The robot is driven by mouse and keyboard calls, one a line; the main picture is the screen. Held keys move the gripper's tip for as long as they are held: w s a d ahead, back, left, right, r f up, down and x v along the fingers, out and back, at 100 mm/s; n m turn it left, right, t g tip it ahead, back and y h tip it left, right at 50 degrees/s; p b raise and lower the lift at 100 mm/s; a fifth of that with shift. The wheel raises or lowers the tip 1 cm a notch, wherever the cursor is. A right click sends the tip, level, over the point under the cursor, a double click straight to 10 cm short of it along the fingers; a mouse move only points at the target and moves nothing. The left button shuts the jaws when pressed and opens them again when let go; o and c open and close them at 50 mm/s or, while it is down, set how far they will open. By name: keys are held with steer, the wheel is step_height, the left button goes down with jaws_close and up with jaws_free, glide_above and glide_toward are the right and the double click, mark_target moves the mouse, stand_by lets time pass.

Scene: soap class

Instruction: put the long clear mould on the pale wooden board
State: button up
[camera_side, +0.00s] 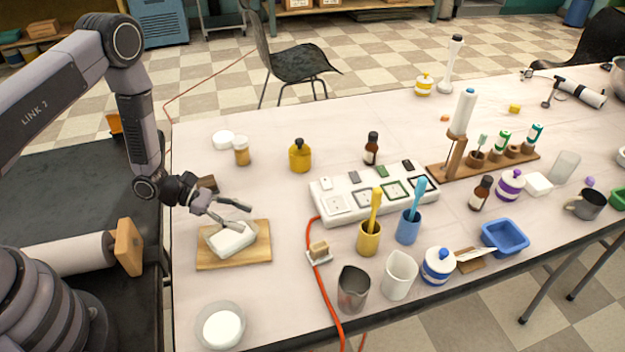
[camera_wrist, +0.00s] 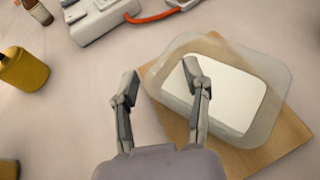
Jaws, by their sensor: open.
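The pale wooden board (camera_side: 262,243) lies at the near left of the table; it also shows in the wrist view (camera_wrist: 285,138). The long clear mould (camera_wrist: 276,75), a see-through tray with rounded corners and a white block inside, rests on the board, slightly turned against it. One end of the mould reaches past the board's edge. In the side view the white filling (camera_side: 232,238) stands out most. My gripper (camera_side: 246,216) is open just above the mould. In the wrist view (camera_wrist: 161,74), one finger overlaps the mould's rim and the other is outside it, over the table.
A round clear dish (camera_side: 221,326) with white filling stands near the front left. A yellow bottle (camera_side: 300,156) and an amber jar (camera_side: 241,151) stand behind the board. Table left of the dish is clear.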

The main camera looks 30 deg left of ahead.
steer(key=shift+r, duration=0.15)
steer(key=v, duration=1.1)
steer(key=shift+a, duration=0.3)
steer(key=shift+a+r, duration=0.1)
steer(key=shift+r, duration=0.35)
steer(key=s+d+r+m+g+y, duration=0.25)
steer(key=r+m, duration=0.35)
steer(key=r, duration=0.4)
steer(key=s+d+r+m+g+y, duration=0.1)
steer(key=s+r+m+g, duration=0.25)
steer(key=r+m, duration=0.5)
steer(key=s+a+r+m+t+y, duration=0.2)
steer(key=s+r+m+t+y, duration=0.1)
steer(key=s+r, duration=0.3)
steer(key=s+a+r+m+t+y, duration=0.3)
steer(key=s+r+y, duration=0.3)
steer(key=r, duration=0.3)
steer(key=shift+s+m+t, duration=0.5)
steer(key=shift+s+m, duration=0.2)
steer(key=shift+m, duration=0.05)
